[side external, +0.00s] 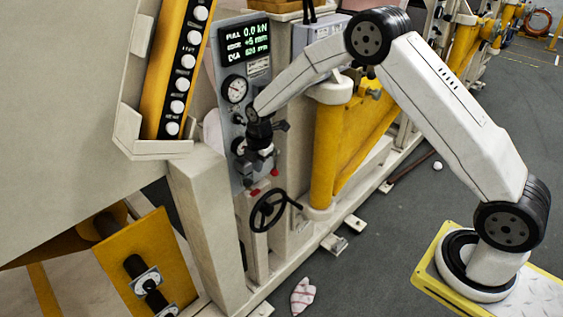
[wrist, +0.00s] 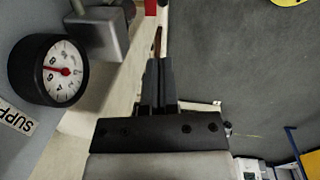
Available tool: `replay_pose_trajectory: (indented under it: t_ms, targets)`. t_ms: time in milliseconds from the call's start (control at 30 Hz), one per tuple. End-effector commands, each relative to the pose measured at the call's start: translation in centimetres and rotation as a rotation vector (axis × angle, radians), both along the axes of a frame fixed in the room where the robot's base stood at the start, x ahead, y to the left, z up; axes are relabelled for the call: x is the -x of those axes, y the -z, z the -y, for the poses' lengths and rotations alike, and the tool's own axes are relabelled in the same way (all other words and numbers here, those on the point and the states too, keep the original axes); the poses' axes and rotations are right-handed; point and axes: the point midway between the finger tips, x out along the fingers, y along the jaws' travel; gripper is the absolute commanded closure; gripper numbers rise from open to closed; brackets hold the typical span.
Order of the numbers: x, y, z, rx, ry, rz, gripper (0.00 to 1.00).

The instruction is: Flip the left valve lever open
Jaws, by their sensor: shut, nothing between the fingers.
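The panel's lower part carries small red lever-like parts. In the side view one red part (side external: 256,191) sits lower left, and another (side external: 275,172) sits a little higher to the right. I cannot tell from the pictures which is the left valve lever or how it is turned. In the wrist view a grey valve block (wrist: 101,34) is at upper left, and a red piece (wrist: 150,7) is at the top edge. My gripper (wrist: 161,66) is shut and empty, its fingers together just right of the block. In the side view my gripper (side external: 262,166) points down close in front of the panel.
A round gauge (wrist: 49,69) with a red needle is left of my fingers in the wrist view. The panel (side external: 231,115) has a display (side external: 245,41) and an upper gauge (side external: 234,89). A black handwheel (side external: 269,210) stands below. Open floor (side external: 385,225) lies to the right.

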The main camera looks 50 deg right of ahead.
Motion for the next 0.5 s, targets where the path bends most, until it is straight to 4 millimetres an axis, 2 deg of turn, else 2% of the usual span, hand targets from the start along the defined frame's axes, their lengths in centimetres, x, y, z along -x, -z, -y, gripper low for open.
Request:
replay_pose_trajectory:
  t_ms: [200, 500]
  targets:
    - [0.3, -1.9, -0.9, 0.0, -0.001, 0.001, 1.0]
    - [0.3, -2.3, -1.1, 0.0, -0.001, 0.0, 1.0]
